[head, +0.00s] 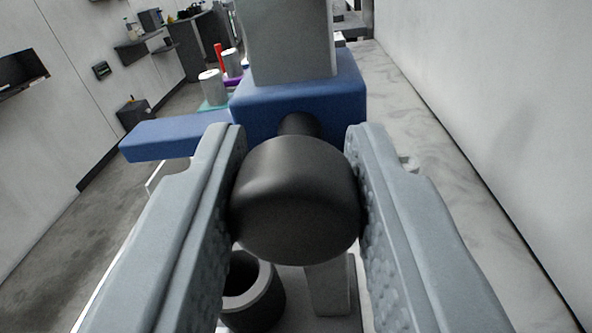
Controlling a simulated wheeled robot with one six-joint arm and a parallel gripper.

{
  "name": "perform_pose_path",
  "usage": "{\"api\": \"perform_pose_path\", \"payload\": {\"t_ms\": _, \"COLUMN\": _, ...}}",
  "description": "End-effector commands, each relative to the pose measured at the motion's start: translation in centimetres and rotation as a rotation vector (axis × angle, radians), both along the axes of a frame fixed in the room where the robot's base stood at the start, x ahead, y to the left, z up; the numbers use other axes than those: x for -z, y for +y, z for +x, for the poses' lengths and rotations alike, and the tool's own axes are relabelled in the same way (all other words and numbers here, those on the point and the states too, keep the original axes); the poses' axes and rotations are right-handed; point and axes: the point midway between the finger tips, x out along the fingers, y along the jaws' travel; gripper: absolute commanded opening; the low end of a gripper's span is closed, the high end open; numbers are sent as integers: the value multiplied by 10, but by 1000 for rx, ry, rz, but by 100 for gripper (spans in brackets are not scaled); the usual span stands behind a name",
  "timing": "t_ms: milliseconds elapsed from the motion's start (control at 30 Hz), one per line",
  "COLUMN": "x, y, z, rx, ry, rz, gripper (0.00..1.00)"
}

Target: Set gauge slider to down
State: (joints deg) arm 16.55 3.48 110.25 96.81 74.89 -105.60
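A black rounded knob (296,200) on a short dark stem sticks out from a blue block (300,93) toward me; this looks like the gauge slider. The blue block has an arm (170,137) reaching left and sits around a grey upright post (290,40). My gripper (297,132) has one finger on each side of the knob, and both finger pads appear to touch it. The fingertips reach close to the front of the blue block. The stem is partly hidden behind the knob.
A dark hollow cylinder (252,300) and a grey upright piece (328,288) stand below the knob. White cylinders (211,84) and a red stick (219,57) are behind to the left. A pale wall (490,110) rises on the right. Open floor lies left.

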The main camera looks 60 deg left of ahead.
Motion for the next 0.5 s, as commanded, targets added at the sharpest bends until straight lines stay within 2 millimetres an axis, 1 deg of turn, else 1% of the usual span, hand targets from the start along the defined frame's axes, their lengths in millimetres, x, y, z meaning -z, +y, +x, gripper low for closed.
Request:
{"api": "perform_pose_path", "payload": {"t_ms": 133, "x": 0, "y": 0, "z": 0, "rx": 0, "ry": 0, "rz": 0, "gripper": 0}}
{"api": "perform_pose_path", "payload": {"t_ms": 200, "x": 4, "y": 0, "z": 0, "rx": 0, "ry": 1, "rz": 1, "gripper": 0}}
{"api": "perform_pose_path", "payload": {"t_ms": 267, "x": 11, "y": 0, "z": 0, "rx": 0, "ry": 2, "rz": 0, "gripper": 0}}
{"api": "perform_pose_path", "payload": {"t_ms": 400, "x": 33, "y": 0, "z": 0, "rx": 1, "ry": 3, "rz": 1, "gripper": 0}}
{"api": "perform_pose_path", "payload": {"t_ms": 500, "x": 42, "y": 0, "z": 0, "rx": 1, "ry": 1, "rz": 0, "gripper": 0}}
